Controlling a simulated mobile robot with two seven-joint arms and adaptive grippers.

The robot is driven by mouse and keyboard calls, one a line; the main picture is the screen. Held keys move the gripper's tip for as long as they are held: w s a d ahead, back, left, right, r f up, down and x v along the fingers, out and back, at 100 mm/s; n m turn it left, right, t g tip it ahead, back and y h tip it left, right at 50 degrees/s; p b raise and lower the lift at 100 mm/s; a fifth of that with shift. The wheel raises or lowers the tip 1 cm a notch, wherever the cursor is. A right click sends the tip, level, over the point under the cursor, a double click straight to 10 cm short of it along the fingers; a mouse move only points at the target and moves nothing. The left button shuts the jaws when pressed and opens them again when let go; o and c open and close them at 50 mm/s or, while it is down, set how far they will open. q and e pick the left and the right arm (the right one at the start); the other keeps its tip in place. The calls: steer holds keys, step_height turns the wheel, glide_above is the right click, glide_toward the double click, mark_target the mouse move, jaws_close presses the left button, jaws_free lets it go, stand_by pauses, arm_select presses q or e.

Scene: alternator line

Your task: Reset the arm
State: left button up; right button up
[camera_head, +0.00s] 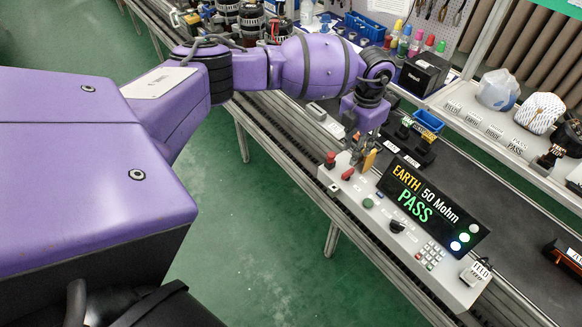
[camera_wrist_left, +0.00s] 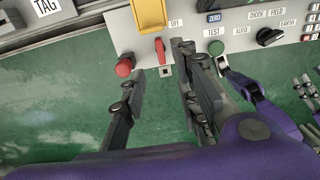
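My left arm reaches across the head view from the left, and its left gripper (camera_head: 358,150) hangs over the upper-left end of a grey test console (camera_head: 400,236). In the left wrist view the gripper (camera_wrist_left: 159,60) has its two fingers apart with nothing between them. A red switch lever (camera_wrist_left: 160,50) marked OFF shows near the fingertips, and a red round button (camera_wrist_left: 123,66) is just left of them. I cannot tell whether a finger touches the console. The console's display (camera_head: 430,208) reads "EARTH 50 Mohm PASS".
A yellow block (camera_wrist_left: 150,15) stands behind the lever. A green TEST button (camera_wrist_left: 215,47) and a black dial (camera_wrist_left: 270,37) are to the right. A dark conveyor belt (camera_head: 480,190) runs behind the console. A blue bin (camera_head: 428,121) is beyond the gripper. Green floor (camera_head: 240,230) is clear in front.

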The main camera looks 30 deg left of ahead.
arm_select(q)
step_height(320, 180, up, 2)
steer(key=shift+r, duration=0.15)
steer(key=shift+w, duration=0.1)
stand_by(0.4)
